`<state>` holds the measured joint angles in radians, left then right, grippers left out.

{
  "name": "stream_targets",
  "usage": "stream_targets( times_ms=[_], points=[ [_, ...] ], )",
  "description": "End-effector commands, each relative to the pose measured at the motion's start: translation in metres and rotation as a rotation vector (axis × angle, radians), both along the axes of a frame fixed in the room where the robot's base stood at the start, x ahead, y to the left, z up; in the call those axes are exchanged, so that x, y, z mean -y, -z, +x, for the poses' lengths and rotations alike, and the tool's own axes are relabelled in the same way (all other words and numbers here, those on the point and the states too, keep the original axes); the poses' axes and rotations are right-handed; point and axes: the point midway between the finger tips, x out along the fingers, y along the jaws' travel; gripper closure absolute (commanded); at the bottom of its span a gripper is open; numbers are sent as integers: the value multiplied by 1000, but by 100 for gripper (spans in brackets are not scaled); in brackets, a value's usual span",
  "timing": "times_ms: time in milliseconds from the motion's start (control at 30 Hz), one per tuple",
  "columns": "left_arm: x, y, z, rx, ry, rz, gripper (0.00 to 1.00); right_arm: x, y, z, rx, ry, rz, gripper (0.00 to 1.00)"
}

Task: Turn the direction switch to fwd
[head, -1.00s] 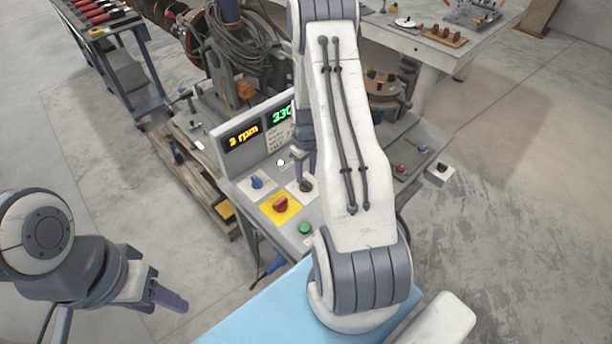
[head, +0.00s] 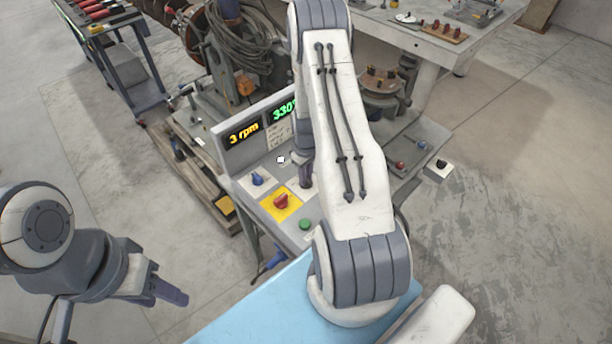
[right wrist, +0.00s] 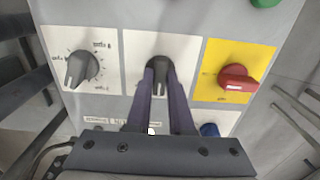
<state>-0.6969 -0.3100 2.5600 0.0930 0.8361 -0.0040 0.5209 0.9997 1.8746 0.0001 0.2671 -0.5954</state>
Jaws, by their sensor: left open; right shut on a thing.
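The direction switch appears to be the black knob (right wrist: 158,72) on a white plate in the middle of the right wrist view; its lettering is too small to read. My right gripper (right wrist: 160,82) is shut on this knob, one dark finger on each side, and the knob's pointer end lies between them. In the head view my right gripper (head: 305,178) comes down onto the panel, and its arm covers part of the panel. My left gripper (head: 170,292) is open and empty at the lower left, away from the panel.
A red switch on a yellow plate (head: 281,202), a blue knob (head: 257,179) and a green button (head: 305,224) sit close by. A black dial knob (right wrist: 84,67) is beside the held one. The display (head: 243,133) stands behind. Floor near my left gripper is clear.

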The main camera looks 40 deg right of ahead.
Motion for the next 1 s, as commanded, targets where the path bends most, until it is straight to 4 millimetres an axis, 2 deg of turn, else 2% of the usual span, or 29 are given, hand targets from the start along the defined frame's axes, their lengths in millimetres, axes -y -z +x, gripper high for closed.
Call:
stream_targets(
  times_ms=[333,1000],
  points=[
    [0,10,0,0,-1,0,50,0,1,1,1,127,-1,100],
    [0,36,0,-1,-6,0,50,0,0,0,1,654,0,100]
  ],
)
